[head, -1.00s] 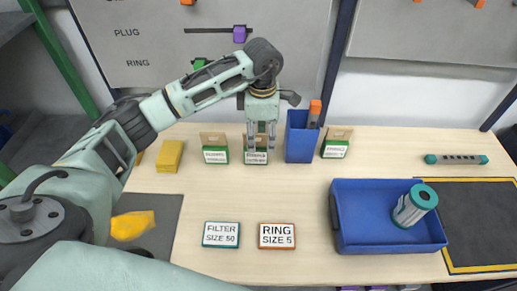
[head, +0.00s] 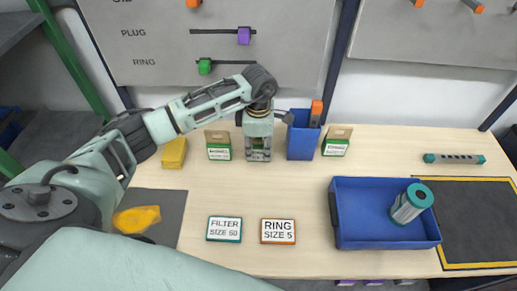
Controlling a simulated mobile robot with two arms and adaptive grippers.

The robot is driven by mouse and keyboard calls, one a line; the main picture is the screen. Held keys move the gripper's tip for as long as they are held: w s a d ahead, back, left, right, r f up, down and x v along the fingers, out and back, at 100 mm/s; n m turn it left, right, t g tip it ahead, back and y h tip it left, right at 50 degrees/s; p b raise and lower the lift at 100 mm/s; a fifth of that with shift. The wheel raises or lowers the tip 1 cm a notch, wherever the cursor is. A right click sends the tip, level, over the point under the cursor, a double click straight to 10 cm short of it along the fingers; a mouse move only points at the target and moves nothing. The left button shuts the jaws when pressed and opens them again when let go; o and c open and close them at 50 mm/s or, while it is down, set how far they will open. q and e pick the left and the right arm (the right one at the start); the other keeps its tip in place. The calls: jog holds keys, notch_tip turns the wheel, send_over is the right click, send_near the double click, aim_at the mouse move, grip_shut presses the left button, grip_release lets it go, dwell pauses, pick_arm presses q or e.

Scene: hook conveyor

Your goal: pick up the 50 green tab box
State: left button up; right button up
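Several small green-and-brown boxes with white labels stand in a row at the back of the table. One box (head: 218,146) is left of my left gripper, and another box (head: 336,141) is at the right, beyond the blue bin. My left gripper (head: 258,153) points down at the middle box (head: 258,158), with its fingers over or around it. The gripper covers most of this box. I cannot tell whether the fingers touch it. The label print is too small to read for sizes. My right gripper is out of view.
A blue upright bin (head: 300,143) with an orange-topped item stands close right of the gripper. A blue tray (head: 360,237) holds a teal-capped filter (head: 410,203). Filter card (head: 224,229) and ring card (head: 278,231) lie in front. The table's middle is clear.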

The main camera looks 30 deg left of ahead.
pick_arm(q)
grip_shut()
jog(key=shift+r, duration=0.1)
